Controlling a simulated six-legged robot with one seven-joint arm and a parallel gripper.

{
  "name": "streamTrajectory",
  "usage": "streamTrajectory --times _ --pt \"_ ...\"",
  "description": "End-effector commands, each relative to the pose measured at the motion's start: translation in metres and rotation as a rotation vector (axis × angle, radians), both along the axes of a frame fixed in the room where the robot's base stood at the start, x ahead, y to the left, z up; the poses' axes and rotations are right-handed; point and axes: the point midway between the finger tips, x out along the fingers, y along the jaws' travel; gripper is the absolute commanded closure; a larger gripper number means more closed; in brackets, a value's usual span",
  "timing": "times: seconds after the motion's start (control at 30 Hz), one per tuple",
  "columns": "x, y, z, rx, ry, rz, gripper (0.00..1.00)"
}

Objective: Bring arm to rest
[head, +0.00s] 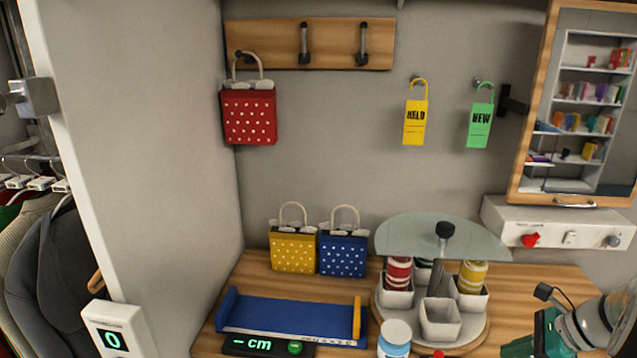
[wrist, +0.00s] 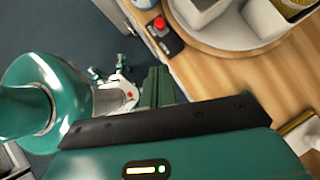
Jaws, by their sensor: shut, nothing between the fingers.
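My gripper (wrist: 155,76) shows in the wrist view as dark green fingers beyond a black bar and a teal housing with a small status light. The fingers are together and hold nothing. They are beside the wooden counter's edge, with dark floor behind them. In the head view, teal and silver parts of my arm show at the lower right corner, over the counter (head: 540,290); the fingertips cannot be made out there.
A round carousel (head: 482,337) with cups and a glass top stands near my arm. A blue measuring tray (head: 285,315) and two dotted bags, yellow (head: 293,252) and blue (head: 342,256), are left of it. A red bag (head: 250,116) hangs above. A mirrored cabinet (head: 530,130) is at right.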

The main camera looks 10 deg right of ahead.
Motion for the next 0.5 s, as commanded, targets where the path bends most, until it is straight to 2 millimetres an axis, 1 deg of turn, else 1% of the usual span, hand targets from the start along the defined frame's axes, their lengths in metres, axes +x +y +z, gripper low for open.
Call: streamTrajectory --times 0.07,0.17,0.2,0.27,0.3,0.37,0.4,0.5 --pt "0.006 0.02 0.009 -0.06 -0.014 0.089 1.0" --pt "0.013 0.058 0.023 -0.183 -0.045 0.278 1.0" --pt "0.015 0.076 0.03 -0.242 -0.061 0.371 1.0" --pt "0.015 0.103 0.039 -0.336 -0.09 0.517 1.0" --pt "0.014 0.12 0.044 -0.397 -0.112 0.615 1.0" --pt "0.011 0.144 0.052 -0.488 -0.147 0.758 1.0" --pt "0.008 0.159 0.057 -0.549 -0.172 0.855 1.0" --pt "-0.001 0.194 0.068 -0.699 -0.241 1.093 1.0"
